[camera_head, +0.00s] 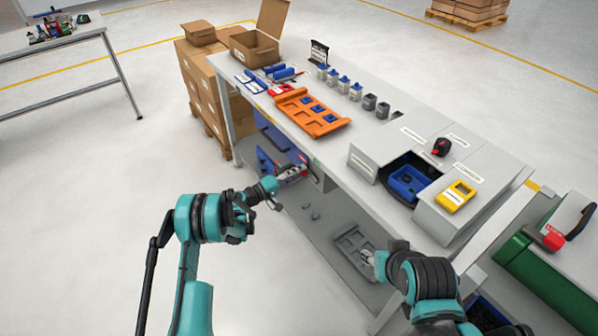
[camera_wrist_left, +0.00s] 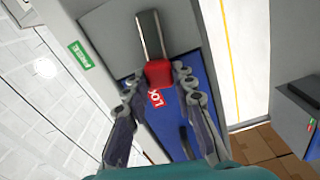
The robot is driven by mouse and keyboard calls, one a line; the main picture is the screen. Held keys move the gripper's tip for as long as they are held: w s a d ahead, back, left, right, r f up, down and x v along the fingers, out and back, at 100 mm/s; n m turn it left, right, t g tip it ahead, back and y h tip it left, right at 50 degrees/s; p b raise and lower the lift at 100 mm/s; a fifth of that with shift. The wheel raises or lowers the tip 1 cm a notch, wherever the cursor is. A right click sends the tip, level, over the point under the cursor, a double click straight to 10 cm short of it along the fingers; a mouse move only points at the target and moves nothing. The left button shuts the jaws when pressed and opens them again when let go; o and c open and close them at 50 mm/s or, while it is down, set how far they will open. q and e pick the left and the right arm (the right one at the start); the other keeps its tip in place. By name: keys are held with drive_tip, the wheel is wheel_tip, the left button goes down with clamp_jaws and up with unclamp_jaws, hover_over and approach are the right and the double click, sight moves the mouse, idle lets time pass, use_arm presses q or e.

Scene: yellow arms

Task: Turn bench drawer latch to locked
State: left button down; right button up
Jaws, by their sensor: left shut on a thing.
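The drawer latch is a grey lever (camera_wrist_left: 150,35) with a red end (camera_wrist_left: 158,73) in the left wrist view. It lies over a blue drawer front (camera_wrist_left: 188,92) under the bench. My left gripper (camera_wrist_left: 156,76) is shut on the red end, one finger on each side. A red label (camera_wrist_left: 155,98) with white lettering, partly hidden, shows just below the red end. A green label (camera_wrist_left: 80,55) sits on the grey panel to the left. In the head view my left gripper (camera_head: 292,174) reaches the bench front and covers the latch. My right gripper (camera_head: 370,256) is low, by the lower shelf; its jaws are unclear.
The bench top holds an orange tray (camera_head: 296,104), several small bottles and an open grey housing with a blue bin (camera_head: 408,182). A grey tray (camera_head: 352,243) lies on the lower shelf. Cardboard boxes (camera_head: 203,88) stand at the bench's far end.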

use_arm(q)
drive_tip(key=shift+f+n, duration=0.5)
drive_tip(key=shift+n, duration=0.6)
drive_tip(key=c, duration=1.2)
unclamp_jaws()
drive_tip(key=shift+f, duration=0.1)
drive_tip(key=shift+a, duration=0.1)
drive_tip(key=v, duration=1.2)
drive_tip(key=shift+w, duration=0.1)
